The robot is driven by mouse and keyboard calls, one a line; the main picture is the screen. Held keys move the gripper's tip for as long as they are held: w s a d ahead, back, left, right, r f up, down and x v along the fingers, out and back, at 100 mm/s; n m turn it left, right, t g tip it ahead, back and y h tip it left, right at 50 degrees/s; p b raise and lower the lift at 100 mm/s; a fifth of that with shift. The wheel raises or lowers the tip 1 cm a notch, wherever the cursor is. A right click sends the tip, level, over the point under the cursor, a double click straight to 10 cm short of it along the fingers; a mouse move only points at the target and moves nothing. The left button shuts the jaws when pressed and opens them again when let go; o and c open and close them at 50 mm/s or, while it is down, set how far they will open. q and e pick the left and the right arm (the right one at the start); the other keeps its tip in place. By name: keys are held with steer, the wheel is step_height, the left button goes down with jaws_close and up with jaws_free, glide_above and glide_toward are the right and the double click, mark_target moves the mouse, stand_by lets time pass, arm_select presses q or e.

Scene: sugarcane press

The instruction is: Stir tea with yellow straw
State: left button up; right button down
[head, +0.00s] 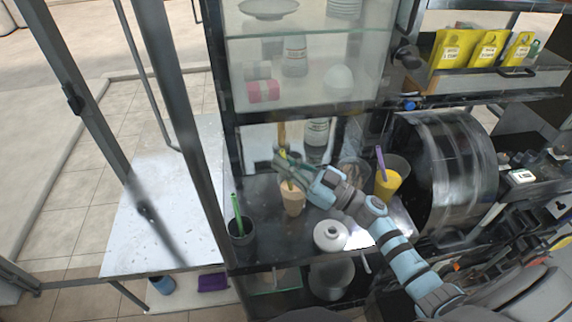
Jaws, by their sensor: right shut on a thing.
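My right gripper (282,160) reaches in from the lower right over the counter and is shut on a thin yellow straw (290,184). The straw stands nearly upright, with its lower end inside a tan cup (293,200) that I take for the tea. The gripper is just above the cup's rim and partly hides the straw. The liquid in the cup is too small to make out. My left gripper is out of view.
A yellow cup (387,185) with a purple straw stands right of my gripper. A dark cup (241,232) with a green straw stands at the left counter edge. A white lidded pot (330,235) sits in front. A glass cabinet (310,60) rises behind; a metal drum (445,170) stands right.

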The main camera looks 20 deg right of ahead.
step_height(320, 180, up, 12)
steer(key=a, duration=0.1)
steer(key=shift+w+a+f, duration=0.2)
steer(key=shift+w+a, duration=0.05)
steer(key=shift+a, duration=0.1)
stand_by(0.7)
step_height(320, 180, up, 5)
stand_by(0.4)
stand_by(0.7)
